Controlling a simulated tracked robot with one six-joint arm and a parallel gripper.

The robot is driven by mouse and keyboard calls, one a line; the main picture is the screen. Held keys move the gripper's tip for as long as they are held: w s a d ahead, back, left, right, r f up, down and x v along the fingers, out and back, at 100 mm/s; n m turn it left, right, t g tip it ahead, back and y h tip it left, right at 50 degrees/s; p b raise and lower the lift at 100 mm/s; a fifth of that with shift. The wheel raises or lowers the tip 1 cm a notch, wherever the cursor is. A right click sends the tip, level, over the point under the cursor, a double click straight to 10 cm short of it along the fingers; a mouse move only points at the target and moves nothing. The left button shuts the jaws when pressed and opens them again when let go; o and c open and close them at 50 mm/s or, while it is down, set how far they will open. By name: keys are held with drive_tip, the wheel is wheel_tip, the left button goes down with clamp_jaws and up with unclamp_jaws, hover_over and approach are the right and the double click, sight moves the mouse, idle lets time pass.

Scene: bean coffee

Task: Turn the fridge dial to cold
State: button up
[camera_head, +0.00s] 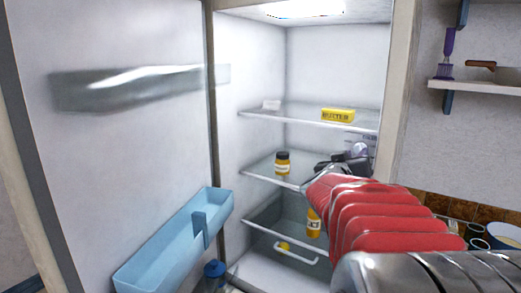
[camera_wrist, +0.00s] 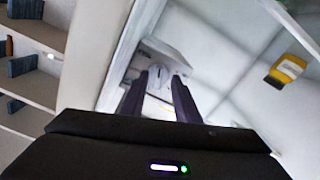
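The fridge (camera_head: 335,60) stands open in the head view. A pale rounded knob, apparently the dial (camera_head: 358,149), shows at the right inner side, partly hidden by my gripper. In the wrist view the dial (camera_wrist: 159,75) lies beyond and between my fingertips, on a pale panel. Its marking cannot be read. My gripper (camera_head: 343,162) reaches into the fridge at the right and is close to the dial. In the wrist view my gripper (camera_wrist: 158,88) has its two dark fingers apart; whether they touch the dial I cannot tell.
A yellow butter pack (camera_head: 338,115) is on the upper glass shelf, a jar (camera_head: 282,163) on the shelf below. A yellow bottle (camera_head: 313,223) stands lower. The fridge door (camera_head: 120,130) with its blue bin (camera_head: 170,250) is swung open at left. The wall shelf (camera_head: 475,86) is at right.

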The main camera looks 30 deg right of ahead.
drive_tip(key=shift+w+d, duration=0.2)
drive_tip(key=shift+d, duration=0.35)
drive_tip(key=shift+c, duration=0.4)
clamp_jaws()
drive_tip(key=shift+w+d, duration=0.1)
drive_tip(key=shift+d, duration=0.05)
drive_tip(key=shift+a+f, duration=0.1)
drive_tip(key=shift+a, duration=0.1)
